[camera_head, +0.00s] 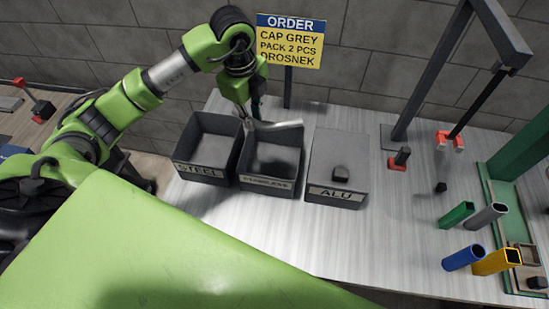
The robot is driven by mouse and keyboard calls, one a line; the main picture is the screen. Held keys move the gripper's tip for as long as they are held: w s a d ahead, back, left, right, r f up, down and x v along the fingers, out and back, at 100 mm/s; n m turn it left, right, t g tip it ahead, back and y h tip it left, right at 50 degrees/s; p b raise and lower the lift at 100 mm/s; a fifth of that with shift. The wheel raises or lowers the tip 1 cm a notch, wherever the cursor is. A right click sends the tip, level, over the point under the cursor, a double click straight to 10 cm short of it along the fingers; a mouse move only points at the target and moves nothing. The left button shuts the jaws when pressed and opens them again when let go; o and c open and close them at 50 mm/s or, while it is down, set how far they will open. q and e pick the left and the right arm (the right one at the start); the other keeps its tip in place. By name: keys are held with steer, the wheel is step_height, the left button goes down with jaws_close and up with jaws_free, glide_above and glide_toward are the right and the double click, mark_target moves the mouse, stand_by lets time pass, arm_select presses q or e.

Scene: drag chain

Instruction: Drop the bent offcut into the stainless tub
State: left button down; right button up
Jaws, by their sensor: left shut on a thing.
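The bent offcut (278,126), a thin light grey metal strip, is held by my left gripper (249,112). The gripper is shut on its left end, and the strip sticks out to the right. The offcut is above the back part of the stainless tub (266,184), a dark grey open box labelled STAINLESS. The gap between the strip and the tub's back rim is hard to judge. The inside of the tub that I can see looks empty. My right gripper is not in view.
An order sign (290,41) stands behind.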

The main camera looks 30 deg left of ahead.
arm_select(q)
step_height(320, 180, down, 6)
steer(key=b, duration=0.4)
steer(key=c, duration=1.9)
jaws_free()
step_height(320, 180, up, 12)
steer(key=s, duration=0.1)
steer(key=shift+s, duration=0.25)
steer(key=shift+a+f, duration=0.1)
